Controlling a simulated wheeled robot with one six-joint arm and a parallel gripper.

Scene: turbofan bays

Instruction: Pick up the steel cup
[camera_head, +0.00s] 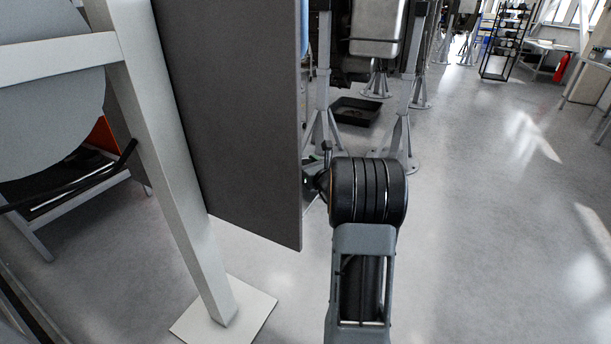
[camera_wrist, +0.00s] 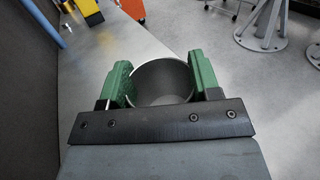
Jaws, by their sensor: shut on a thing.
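The steel cup (camera_wrist: 160,84) is a shiny open cylinder in the wrist view, seen from above into its mouth. My gripper (camera_wrist: 161,82) has green finger pads on the cup's left and right sides and is shut on it. A grey metal surface (camera_wrist: 105,58) lies below and beyond the cup; I cannot tell whether the cup touches it.
A dark upright panel (camera_head: 235,110) stands close to the left of my arm. A pale post (camera_head: 165,150) rises from a base plate. Metal stands (camera_head: 402,135) and a black tray (camera_head: 355,111) are ahead. The floor at right is clear. Yellow (camera_wrist: 88,10) and orange items are ahead in the wrist view.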

